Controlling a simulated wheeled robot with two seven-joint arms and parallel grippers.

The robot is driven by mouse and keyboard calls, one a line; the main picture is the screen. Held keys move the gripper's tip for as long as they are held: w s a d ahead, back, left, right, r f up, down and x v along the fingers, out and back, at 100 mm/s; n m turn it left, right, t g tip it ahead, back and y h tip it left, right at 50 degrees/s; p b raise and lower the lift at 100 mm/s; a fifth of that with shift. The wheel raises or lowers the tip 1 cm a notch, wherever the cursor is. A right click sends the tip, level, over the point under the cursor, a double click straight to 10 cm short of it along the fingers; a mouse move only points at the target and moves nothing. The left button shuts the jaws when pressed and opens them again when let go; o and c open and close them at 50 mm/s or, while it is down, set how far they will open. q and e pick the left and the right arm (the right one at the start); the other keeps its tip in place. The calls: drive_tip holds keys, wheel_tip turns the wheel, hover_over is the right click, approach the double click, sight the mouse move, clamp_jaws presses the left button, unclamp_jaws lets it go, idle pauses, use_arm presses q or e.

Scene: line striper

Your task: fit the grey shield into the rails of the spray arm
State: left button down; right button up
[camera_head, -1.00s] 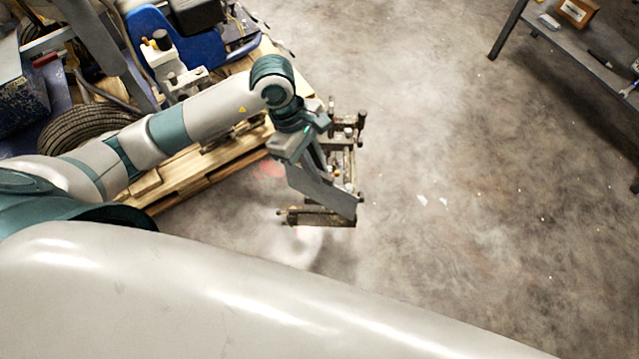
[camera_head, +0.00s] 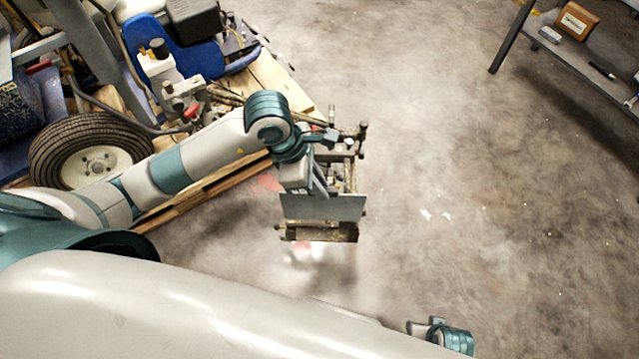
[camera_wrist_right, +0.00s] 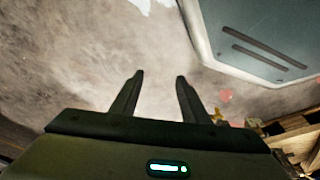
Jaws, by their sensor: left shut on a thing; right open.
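The grey shield (camera_head: 325,207) is a flat plate held by my left gripper (camera_head: 308,190) in the head view. It is roughly level in the picture, over the spray arm (camera_head: 320,233), a worn metal frame with posts and bars. The shield covers part of the frame, and its gripped edge is partly hidden by the gripper. From this angle I cannot tell whether the shield touches the rails or sits in them. My right gripper (camera_wrist_right: 158,95) is open and empty in the right wrist view, over bare floor. Part of my right arm shows at the bottom of the head view.
The striper with its blue seat (camera_head: 185,50) and a tyre (camera_head: 90,155) stands on a wooden pallet (camera_head: 200,190) at left. A metal shelf (camera_head: 560,65) with a small box (camera_head: 577,20) is at upper right. The concrete floor between is clear.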

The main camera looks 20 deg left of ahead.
use_arm(q)
drive_tip(key=shift+f, duration=0.1)
use_arm(e)
drive_tip(key=shift+r, duration=0.1)
use_arm(q)
drive_tip(key=shift+f, duration=0.25)
drive_tip(key=shift+f+b, duration=1)
drive_tip(key=shift+f, duration=0.05)
drive_tip(key=shift+f+b, duration=0.6)
drive_tip(key=shift+f, duration=0.25)
drive_tip(key=shift+f+b, duration=0.4)
drive_tip(key=shift+f, duration=0.2)
use_arm(e)
drive_tip(key=w+v, duration=0.1)
drive_tip(key=v, duration=0.9)
drive_tip(key=shift+w+a+r, duration=0.2)
drive_tip(key=shift+a+r, duration=0.05)
drive_tip(key=shift+r, duration=0.35)
drive_tip(key=shift+f, duration=0.15)
